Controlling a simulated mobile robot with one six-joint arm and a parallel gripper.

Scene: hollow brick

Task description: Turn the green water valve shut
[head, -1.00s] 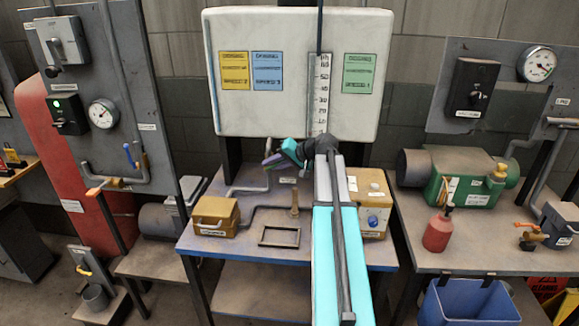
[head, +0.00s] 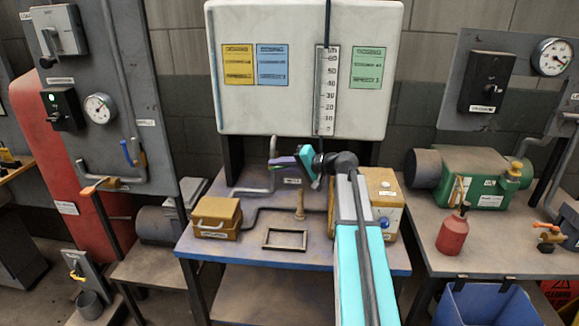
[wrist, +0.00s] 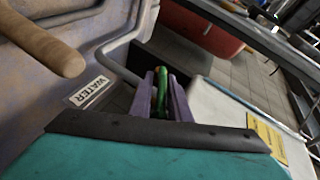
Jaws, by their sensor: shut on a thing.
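My gripper (wrist: 163,88) has two purple fingers. In the wrist view they are shut on the green valve handle (wrist: 161,80), which stands between them on a grey pipe. A WATER label (wrist: 88,92) is on the table beside the pipe. In the head view my gripper (head: 284,162) is over the back of the middle table, at the bent grey pipe (head: 272,155). The green handle cannot be made out there, and its exact angle is partly hidden by the fingers.
A white tank panel (head: 300,60) with a level gauge (head: 326,90) rises behind the table. A brown box (head: 217,218), an empty frame (head: 285,240) and a wooden peg (head: 300,205) are on the table. A tan control box (head: 380,190) is right of the arm.

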